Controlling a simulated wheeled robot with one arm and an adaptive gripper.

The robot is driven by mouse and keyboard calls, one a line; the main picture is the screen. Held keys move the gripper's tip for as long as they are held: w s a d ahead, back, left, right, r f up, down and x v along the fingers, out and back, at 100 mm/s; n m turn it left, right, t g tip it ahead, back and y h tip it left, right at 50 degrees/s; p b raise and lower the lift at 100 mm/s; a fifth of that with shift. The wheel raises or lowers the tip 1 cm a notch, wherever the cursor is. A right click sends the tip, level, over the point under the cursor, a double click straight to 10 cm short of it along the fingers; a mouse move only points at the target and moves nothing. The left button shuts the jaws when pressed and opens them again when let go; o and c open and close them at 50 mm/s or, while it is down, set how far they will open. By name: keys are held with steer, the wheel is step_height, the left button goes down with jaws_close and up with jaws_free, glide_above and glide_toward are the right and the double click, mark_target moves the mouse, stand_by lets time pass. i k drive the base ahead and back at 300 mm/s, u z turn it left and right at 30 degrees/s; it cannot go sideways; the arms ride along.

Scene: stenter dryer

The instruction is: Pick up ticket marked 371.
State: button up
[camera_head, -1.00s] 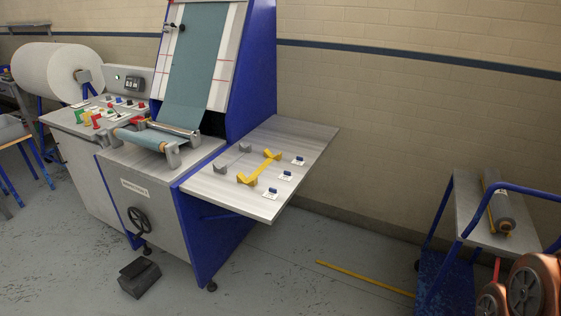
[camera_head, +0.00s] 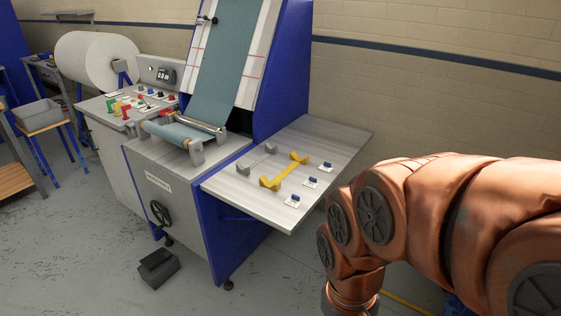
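Three small white tickets with blue clips or holders lie in a row on the grey side table (camera_head: 340,137) of the machine: a near one (camera_head: 293,201), a middle one (camera_head: 311,183) and a far one (camera_head: 327,166). Their markings are too small to read, so I cannot tell which is 371. My copper-coloured arm fills the right side of the view, to the right of the table. My gripper is not in view; the arm's lower end runs out of the bottom of the picture.
The blue and grey machine (camera_head: 172,190) stands left, with a handwheel (camera_head: 160,213). A dark box (camera_head: 158,268) lies on the floor. Floor in front is clear.

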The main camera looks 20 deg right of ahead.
mark_target(327, 167)
steer(key=u, duration=0.1)
steer(key=i, duration=1.3)
steer(key=z, duration=0.45)
